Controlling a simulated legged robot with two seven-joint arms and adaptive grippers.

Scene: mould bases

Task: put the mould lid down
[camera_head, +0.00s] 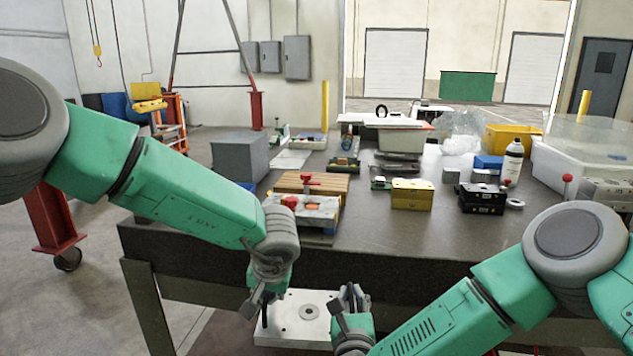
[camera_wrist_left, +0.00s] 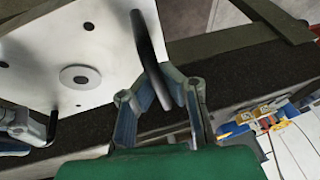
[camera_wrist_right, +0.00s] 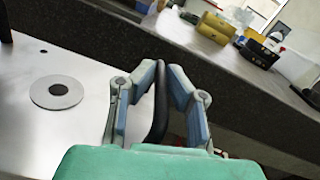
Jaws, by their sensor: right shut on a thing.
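The mould lid (camera_head: 303,328) is a pale flat plate with a grey ring at its centre and a black handle on each side. It is low in front of the table's near edge; what is under it is hidden. It also shows in the left wrist view (camera_wrist_left: 35,55) and right wrist view (camera_wrist_right: 85,125). My left gripper (camera_head: 264,311) has its fingers on either side of one black handle (camera_wrist_left: 150,50); whether they grip it is unclear. My right gripper (camera_head: 348,298) is shut on the other black handle (camera_wrist_right: 160,118).
The dark table (camera_head: 420,238) stands beyond the lid. Near its front edge are a metal block with orange parts (camera_head: 318,207), a yellow box (camera_head: 411,195) and a black box (camera_head: 481,199). A grey box (camera_head: 240,158) stands at left. The table's front middle is clear.

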